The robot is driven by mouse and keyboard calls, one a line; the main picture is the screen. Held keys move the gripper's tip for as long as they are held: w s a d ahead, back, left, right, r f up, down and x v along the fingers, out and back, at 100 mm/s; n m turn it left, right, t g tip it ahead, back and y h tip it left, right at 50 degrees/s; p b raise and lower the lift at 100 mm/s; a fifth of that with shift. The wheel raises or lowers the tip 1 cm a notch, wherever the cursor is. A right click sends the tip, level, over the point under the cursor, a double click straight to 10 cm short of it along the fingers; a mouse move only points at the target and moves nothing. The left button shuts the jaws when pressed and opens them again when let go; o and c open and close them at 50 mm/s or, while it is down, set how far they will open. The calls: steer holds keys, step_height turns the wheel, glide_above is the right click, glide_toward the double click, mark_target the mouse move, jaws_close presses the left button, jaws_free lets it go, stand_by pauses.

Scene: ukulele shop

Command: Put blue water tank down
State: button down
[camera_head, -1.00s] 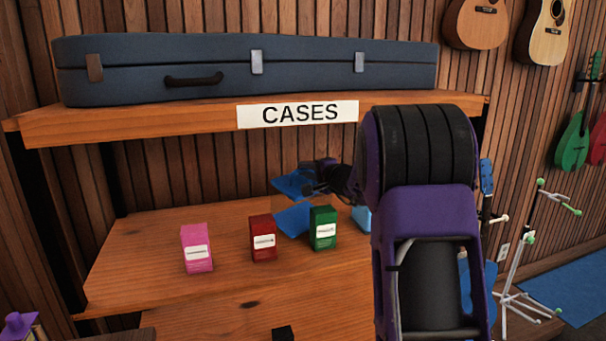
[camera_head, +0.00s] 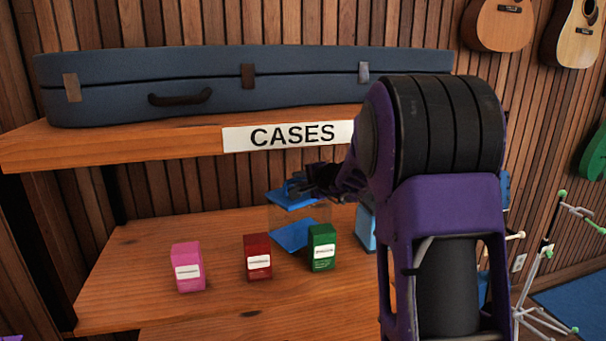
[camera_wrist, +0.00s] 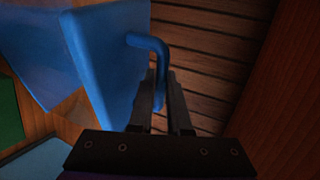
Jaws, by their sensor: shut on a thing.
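The blue water tank has a blue lid (camera_head: 292,201), a see-through body and a blue base (camera_head: 294,236). It appears upright over the lower shelf, behind the red and green boxes. I cannot tell whether its base touches the shelf. My gripper (camera_head: 302,186) is at the lid, under the upper shelf. In the wrist view the fingers (camera_wrist: 166,100) are shut on the tank's bent blue handle (camera_wrist: 150,43). The blue lid (camera_wrist: 103,55) shows to the left of the fingers.
On the lower shelf (camera_head: 130,265) stand a pink box (camera_head: 187,268), a red box (camera_head: 257,258), a green box (camera_head: 322,248) and a light blue item (camera_head: 366,228). The upper shelf (camera_head: 190,145), holding a blue case (camera_head: 300,90), is close overhead. The lower shelf's left part is clear.

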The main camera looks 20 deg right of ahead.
step_height(320, 180, down, 2)
steer(key=shift+w+f+b, duration=0.15)
steer(key=shift+b, duration=1.05)
steer(key=shift+f, duration=0.4)
steer(key=c, duration=0.9)
jaws_free()
steer(key=shift+s, duration=0.2)
steer(key=shift+o, duration=0.2)
steer(key=v, duration=1.2)
steer(key=shift+b, duration=0.3)
